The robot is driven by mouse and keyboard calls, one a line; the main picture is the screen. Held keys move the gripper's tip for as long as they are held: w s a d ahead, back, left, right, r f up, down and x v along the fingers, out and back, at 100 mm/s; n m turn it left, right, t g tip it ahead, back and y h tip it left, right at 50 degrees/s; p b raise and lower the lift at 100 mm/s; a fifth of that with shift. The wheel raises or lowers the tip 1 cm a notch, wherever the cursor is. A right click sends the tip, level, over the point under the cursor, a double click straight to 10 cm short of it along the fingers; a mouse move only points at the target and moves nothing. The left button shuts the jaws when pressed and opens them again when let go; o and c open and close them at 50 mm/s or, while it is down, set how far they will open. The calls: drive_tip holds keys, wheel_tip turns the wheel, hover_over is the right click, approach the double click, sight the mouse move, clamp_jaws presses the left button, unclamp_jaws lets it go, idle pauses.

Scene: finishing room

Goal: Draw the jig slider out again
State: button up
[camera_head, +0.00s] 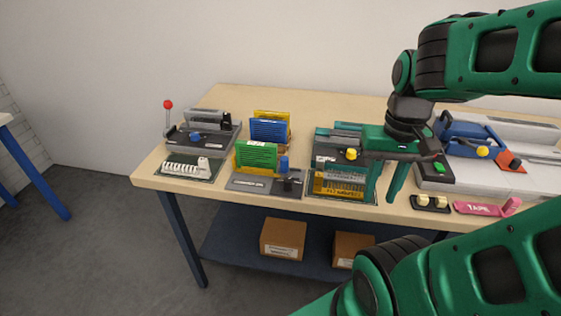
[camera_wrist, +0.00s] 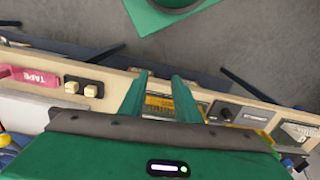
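A grey and teal fixture (camera_head: 325,146) with a yellow knob (camera_head: 351,154) stands mid-table, partly hidden by my gripper; I cannot tell surely whether it is the jig with the slider. A yellow, dark-edged board (camera_head: 338,184) lies at its front. It also shows between my fingers in the wrist view (camera_wrist: 158,102). My gripper (camera_head: 384,182) points down near the table's front edge, at the right side of this board. Its two green fingers stand apart with nothing visibly held between them. In the wrist view the open fingertips (camera_wrist: 160,80) reach toward the table edge.
Right are a blue clamp machine (camera_head: 470,135), a black block with cream knobs (camera_head: 430,203) and a pink tape dispenser (camera_head: 478,208). Boxes (camera_head: 283,238) sit on the lower shelf.

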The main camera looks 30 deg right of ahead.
drive_tip(key=shift+o, duration=0.4)
drive_tip(key=w+a+r+m, duration=0.2)
drive_tip(key=w+r+m, duration=0.1)
drive_tip(key=w+m, duration=0.7)
drive_tip(key=w, duration=0.3)
drive_tip(key=shift+w, duration=0.15)
drive_tip(key=m, duration=1)
approach(284, 158)
drive_tip(key=shift+a+f+m, duration=0.1)
drive_tip(key=shift+f+m, duration=0.05)
drive_tip(key=shift+m, duration=0.25)
drive_tip(key=shift+f, duration=0.2)
wheel_tip(284, 158, down, 10)
drive_tip(key=shift+f, duration=0.15)
drive_tip(key=shift+c, duration=0.4)
clamp_jaws()
